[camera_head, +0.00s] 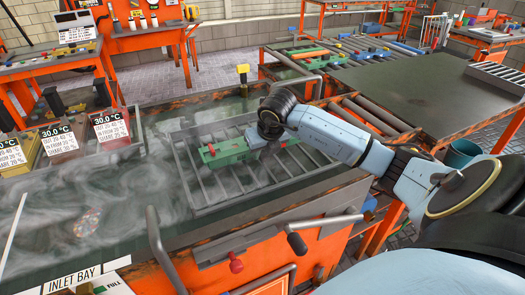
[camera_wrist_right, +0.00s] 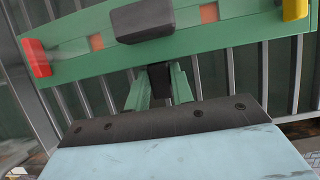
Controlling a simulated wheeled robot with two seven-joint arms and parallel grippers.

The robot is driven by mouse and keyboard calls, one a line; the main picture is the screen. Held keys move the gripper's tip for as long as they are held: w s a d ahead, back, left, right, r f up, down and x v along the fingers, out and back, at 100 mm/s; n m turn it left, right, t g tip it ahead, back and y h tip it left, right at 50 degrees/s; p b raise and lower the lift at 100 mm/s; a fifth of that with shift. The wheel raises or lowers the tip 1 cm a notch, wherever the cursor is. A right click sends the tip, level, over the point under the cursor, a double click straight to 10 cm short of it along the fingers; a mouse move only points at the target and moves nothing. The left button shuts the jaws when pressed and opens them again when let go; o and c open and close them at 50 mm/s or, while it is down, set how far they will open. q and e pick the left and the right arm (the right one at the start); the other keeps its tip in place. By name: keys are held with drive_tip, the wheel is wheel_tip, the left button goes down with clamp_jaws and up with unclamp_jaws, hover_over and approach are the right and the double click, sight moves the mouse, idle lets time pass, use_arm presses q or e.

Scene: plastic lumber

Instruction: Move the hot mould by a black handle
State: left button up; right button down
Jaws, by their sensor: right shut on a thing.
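The long green mould (camera_head: 226,153) is over the grey barred rack (camera_head: 197,200) in the steaming tank. I cannot tell whether it rests on the bars or is held just above. In the right wrist view the mould (camera_wrist_right: 225,40) has a black block (camera_wrist_right: 143,18) in its middle, a red end piece (camera_wrist_right: 37,57) and a yellow end piece (camera_wrist_right: 294,8). My right gripper (camera_head: 255,140) reaches the mould from the right. In its wrist view the gripper (camera_wrist_right: 158,88) is shut on a narrow black handle (camera_wrist_right: 158,76). My left gripper is out of view.
A yellow-topped post (camera_head: 243,75) rises at the far rim. A dark table (camera_head: 430,95) at the right has free room. A roller conveyor (camera_head: 370,112) lies behind my arm.

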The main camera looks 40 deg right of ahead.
drive_tip(key=shift+f+b, duration=0.25)
drive_tip(key=shift+b, duration=0.1)
idle(1.0)
drive_tip(key=c, duration=1.3)
unclamp_jaws()
drive_tip(key=shift+o, duration=0.9)
drive_tip(key=shift+s+f, duration=0.1)
drive_tip(key=shift+f, duration=0.15)
drive_tip(key=o, duration=0.4)
drive_tip(key=shift+r, duration=0.1)
drive_tip(key=shift+r+p, duration=2.45)
drive_tip(key=shift+r, duration=1.15)
